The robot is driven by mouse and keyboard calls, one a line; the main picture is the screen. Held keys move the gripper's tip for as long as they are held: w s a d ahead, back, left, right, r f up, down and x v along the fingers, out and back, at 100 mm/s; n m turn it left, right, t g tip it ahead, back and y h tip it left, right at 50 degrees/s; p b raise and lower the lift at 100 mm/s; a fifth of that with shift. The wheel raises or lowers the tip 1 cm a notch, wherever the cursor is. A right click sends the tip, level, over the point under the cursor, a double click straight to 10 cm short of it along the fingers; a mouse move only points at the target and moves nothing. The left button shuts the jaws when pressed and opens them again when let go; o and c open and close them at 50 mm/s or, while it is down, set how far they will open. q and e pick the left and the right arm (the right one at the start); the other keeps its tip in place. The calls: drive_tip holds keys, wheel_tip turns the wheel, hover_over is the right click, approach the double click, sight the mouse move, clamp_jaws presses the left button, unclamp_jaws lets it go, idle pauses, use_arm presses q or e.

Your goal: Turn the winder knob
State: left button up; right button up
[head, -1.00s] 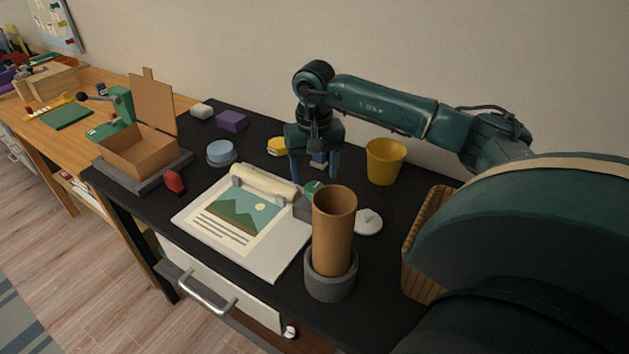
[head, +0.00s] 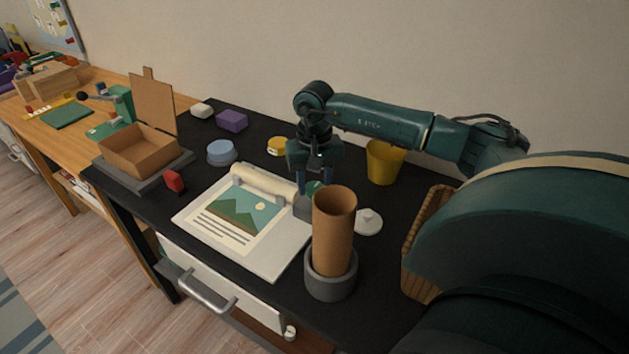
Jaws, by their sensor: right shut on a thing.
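The green winder knob (head: 315,187) sits at the right end of the cream roll (head: 262,184), by a grey end block (head: 302,206), and is partly hidden by my fingers and the cardboard tube. The roll lies across the top of a white board with a mountain picture (head: 232,215). My right gripper (head: 314,182) reaches down from above with its blue fingers on either side of the knob, shut on it. My left gripper is not in view.
A cardboard tube (head: 334,232) stands in a grey holder (head: 331,284) just in front of the knob. A yellow cup (head: 384,162) and a white lid (head: 368,221) are close on the right. An open cardboard box (head: 140,153) stands at the left.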

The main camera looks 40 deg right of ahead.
drive_tip(key=shift+c, duration=1.4)
drive_tip(key=shift+m, duration=0.3)
